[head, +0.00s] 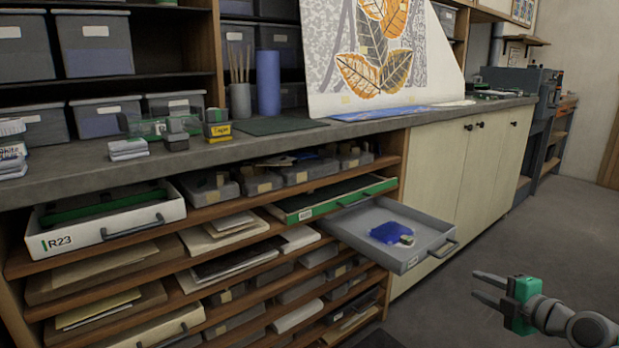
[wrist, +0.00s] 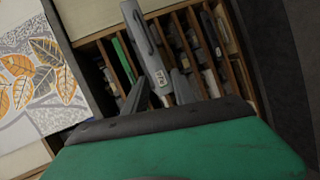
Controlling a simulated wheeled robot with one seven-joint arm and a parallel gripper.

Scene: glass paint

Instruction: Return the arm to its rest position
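My gripper (head: 489,290) is at the lower right of the head view, over the floor in front of the cabinet. Its two grey fingers are apart with nothing between them. A green block forms the gripper's body. In the wrist view the fingers (wrist: 157,92) also stand apart, pointing toward the shelf unit. The pulled-out grey drawer (head: 362,222) lies to the left of my gripper and does not touch it. A blue item (head: 390,233) with a small tan-topped piece lies in that drawer.
A white drawer marked R23 (head: 110,222) and a green-fronted drawer (head: 340,196) also jut out from the shelves. The counter (head: 75,180) holds small boxes, a blue cylinder (head: 268,82) and a leaf-patterned panel (head: 325,45). Floor (head: 500,240) around the gripper is clear.

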